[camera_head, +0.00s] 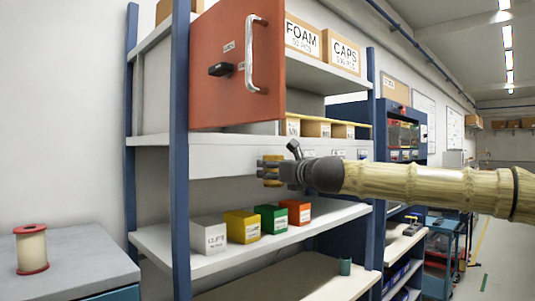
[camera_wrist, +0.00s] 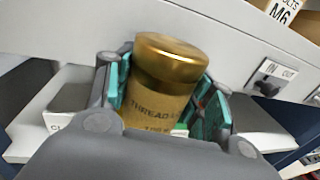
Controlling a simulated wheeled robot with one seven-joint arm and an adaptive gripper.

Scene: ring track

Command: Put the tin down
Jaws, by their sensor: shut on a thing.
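The tin is a gold-lidded cylinder with a yellowish label reading "THREAD" in part; in the wrist view the tin (camera_wrist: 165,80) stands a little tilted between the teal pads of my gripper (camera_wrist: 168,105). My gripper is shut on it. The tin (camera_head: 271,183) is mostly hidden there by the fingers.
The shelf (camera_head: 160,240) below holds a white box (camera_head: 208,237), a yellow box (camera_head: 242,228), a green box (camera_head: 272,219) and an orange box (camera_head: 297,212). A red door (camera_head: 237,70) hangs above. A grey tabletop (camera_head: 85,262) at left bears a spool (camera_head: 31,250).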

